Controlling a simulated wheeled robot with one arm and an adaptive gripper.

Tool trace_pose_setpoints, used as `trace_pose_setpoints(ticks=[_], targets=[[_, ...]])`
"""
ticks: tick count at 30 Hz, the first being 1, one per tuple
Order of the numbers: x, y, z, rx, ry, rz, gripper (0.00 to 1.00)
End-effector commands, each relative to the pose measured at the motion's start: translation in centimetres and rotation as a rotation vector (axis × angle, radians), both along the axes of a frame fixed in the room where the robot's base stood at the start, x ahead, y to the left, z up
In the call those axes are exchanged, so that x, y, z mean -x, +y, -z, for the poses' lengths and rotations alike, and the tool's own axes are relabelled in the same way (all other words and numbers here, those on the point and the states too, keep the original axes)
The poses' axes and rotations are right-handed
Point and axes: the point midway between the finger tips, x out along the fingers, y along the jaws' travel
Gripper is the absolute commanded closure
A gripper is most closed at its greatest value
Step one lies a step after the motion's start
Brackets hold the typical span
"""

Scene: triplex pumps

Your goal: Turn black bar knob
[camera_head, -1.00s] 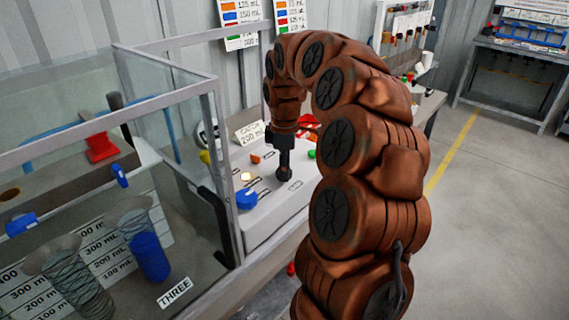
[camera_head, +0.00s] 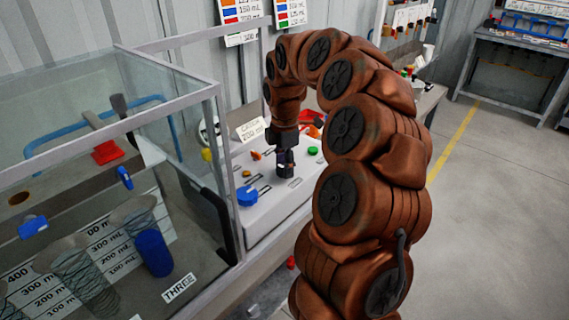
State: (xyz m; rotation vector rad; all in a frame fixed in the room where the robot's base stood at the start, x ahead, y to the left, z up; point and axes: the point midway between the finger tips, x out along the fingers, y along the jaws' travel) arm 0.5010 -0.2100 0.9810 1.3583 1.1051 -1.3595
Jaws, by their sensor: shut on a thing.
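My gripper (camera_head: 285,171) points straight down onto the light-grey control panel (camera_head: 262,217). Its dark fingers are shut at a spot toward the panel's right half, on the black bar knob. The knob is almost wholly hidden by the fingers, so I cannot make out its angle. A blue knob (camera_head: 247,195) sits on the panel to the left and nearer. Small orange (camera_head: 256,155) and green (camera_head: 313,150) buttons sit behind the gripper on either side.
A glass-walled case (camera_head: 217,130) with a metal frame stands close on the left, holding funnels and a blue cylinder (camera_head: 153,252). A small card (camera_head: 250,130) stands behind the panel. Open floor (camera_head: 490,200) lies to the right.

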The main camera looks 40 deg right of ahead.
Motion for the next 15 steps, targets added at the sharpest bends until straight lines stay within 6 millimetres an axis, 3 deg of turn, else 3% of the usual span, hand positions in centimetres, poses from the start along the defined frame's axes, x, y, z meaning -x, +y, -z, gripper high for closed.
trace_pose_setpoints(ticks=[7, 8, 15], targets=[[-0.01, 0.01, -0.01, 0.0, 0.0, -0.001, 0.9], [-0.01, 0.01, -0.01, 0.0, 0.0, -0.001, 0.54], [-0.01, 0.01, -0.01, 0.0, 0.0, 0.0, 0.3]])
